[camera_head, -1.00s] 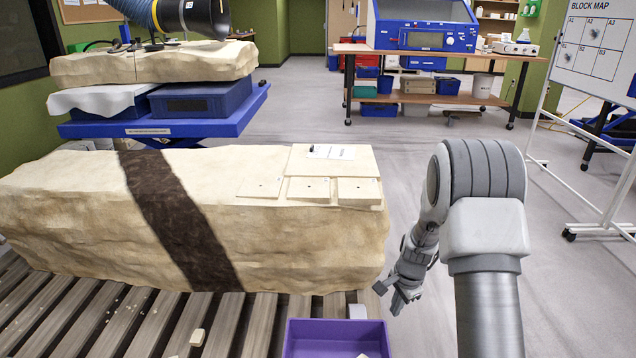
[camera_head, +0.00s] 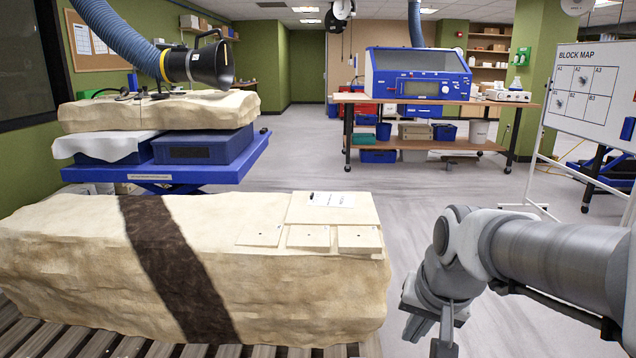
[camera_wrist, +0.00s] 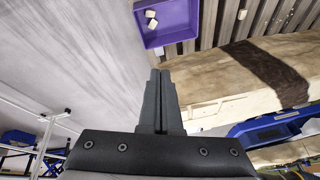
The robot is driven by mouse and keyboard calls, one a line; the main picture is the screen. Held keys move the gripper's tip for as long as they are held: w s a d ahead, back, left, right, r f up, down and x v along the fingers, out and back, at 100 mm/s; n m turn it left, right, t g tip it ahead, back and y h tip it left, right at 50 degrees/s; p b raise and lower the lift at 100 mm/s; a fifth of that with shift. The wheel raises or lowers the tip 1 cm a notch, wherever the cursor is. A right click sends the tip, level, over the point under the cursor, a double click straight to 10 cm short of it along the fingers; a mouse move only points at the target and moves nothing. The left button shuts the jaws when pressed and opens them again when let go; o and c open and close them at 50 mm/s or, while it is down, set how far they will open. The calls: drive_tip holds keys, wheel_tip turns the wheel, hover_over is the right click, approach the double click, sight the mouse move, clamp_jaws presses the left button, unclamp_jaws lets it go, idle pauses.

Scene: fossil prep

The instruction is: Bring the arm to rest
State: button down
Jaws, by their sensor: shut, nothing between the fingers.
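My gripper (camera_head: 442,347) hangs down at the bottom edge of the head view, just right of the large stone block (camera_head: 80,270). My arm reaches in from the right edge and bends downward at the wrist. In the wrist view, my gripper (camera_wrist: 160,76) has its two dark fingers together with nothing between them. The fingertips appear clear of any surface.
In the wrist view, a purple tray (camera_wrist: 178,22) holds a few pale pieces beside the slatted pallet (camera_wrist: 232,22). The whiteboard (camera_head: 596,105) stands on the right. A workbench (camera_head: 440,147) with a blue cabinet (camera_head: 418,62) is behind. Grey floor lies open between.

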drive_tip(key=s+r+n+t, duration=0.1)
drive_tip(key=s+r+n, duration=0.25)
drive_tip(key=s, duration=0.85)
wheel_tip(320, 180, up, 21)
drive_tip(key=p, duration=2.2)
drive_tip(key=shift+w+a+h, duration=0.2)
drive_tip(key=shift+w+h, duration=0.1)
drive_tip(key=shift+w, duration=0.1)
drive_tip(key=shift+r+n, duration=0.1)
drive_tip(key=shift+n, duration=0.15)
